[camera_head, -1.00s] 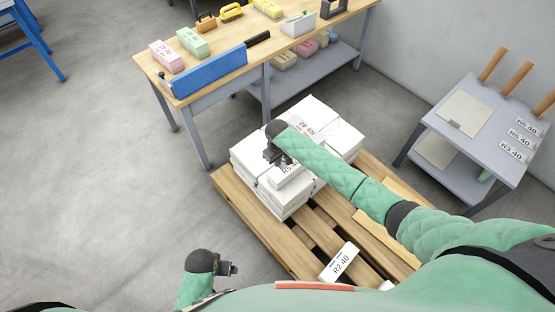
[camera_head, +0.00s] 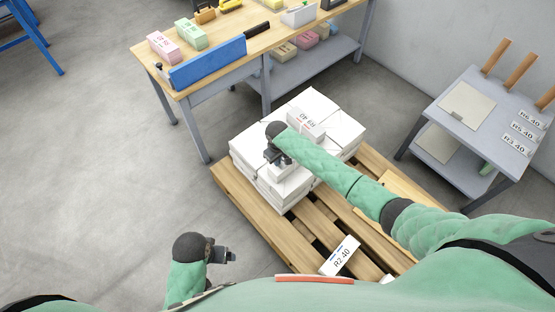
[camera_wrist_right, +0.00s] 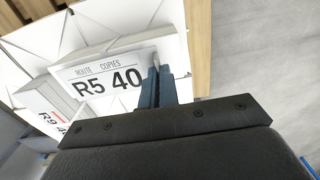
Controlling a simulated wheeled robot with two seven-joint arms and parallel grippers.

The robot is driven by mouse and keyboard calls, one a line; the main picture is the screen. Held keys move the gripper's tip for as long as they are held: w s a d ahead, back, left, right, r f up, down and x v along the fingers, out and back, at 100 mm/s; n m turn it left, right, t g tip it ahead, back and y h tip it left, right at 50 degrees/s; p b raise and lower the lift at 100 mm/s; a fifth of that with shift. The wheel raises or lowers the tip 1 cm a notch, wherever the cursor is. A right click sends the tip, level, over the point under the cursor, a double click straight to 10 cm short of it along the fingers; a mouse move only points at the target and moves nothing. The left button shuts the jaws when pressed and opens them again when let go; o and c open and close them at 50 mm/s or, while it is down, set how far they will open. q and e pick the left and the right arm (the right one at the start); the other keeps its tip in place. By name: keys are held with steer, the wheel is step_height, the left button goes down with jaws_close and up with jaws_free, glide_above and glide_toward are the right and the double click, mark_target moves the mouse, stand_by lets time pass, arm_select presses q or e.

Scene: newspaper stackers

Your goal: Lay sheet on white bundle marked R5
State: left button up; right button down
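A small white bundle marked R5 40 (camera_wrist_right: 105,75) shows in the right wrist view, lying on larger white bundles with its label facing the camera. In the head view it is mostly hidden by my right arm. My right gripper (camera_wrist_right: 158,78) has its blue fingers close together at the right end of this bundle; it also shows over the stack in the head view (camera_head: 275,160). I see no sheet clearly held between the fingers. A pale square sheet (camera_head: 466,107) lies on the grey side table. My left gripper (camera_head: 230,255) is low at the front, apart from everything.
The white stack (camera_head: 345,133) stands on a wooden pallet (camera_head: 240,197). A bundle marked R9 40 (camera_wrist_right: 45,112) is beside R5, and one marked R2 40 (camera_head: 340,257) is at the pallet's front. A workbench (camera_head: 210,62) stands behind; the grey side table (camera_head: 445,125) is right.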

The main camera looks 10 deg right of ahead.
steer(key=shift+f, duration=0.15)
arm_select(q)
steer(key=shift+a+r, duration=0.15)
steer(key=shift+r, duration=0.3)
steer(key=shift+s+a+f, duration=0.1)
steer(key=shift+a+f, duration=0.05)
steer(key=shift+f, duration=0.2)
arm_select(e)
steer(key=shift+f, duration=0.6)
steer(key=c, duration=1.6)
jaws_free()
arm_select(q)
steer(key=shift+r, duration=0.15)
step_height(320, 180, up, 6)
steer(key=s+b, duration=0.1)
steer(key=shift+s, duration=0.15)
arm_select(e)
steer(key=shift+r, duration=3.95)
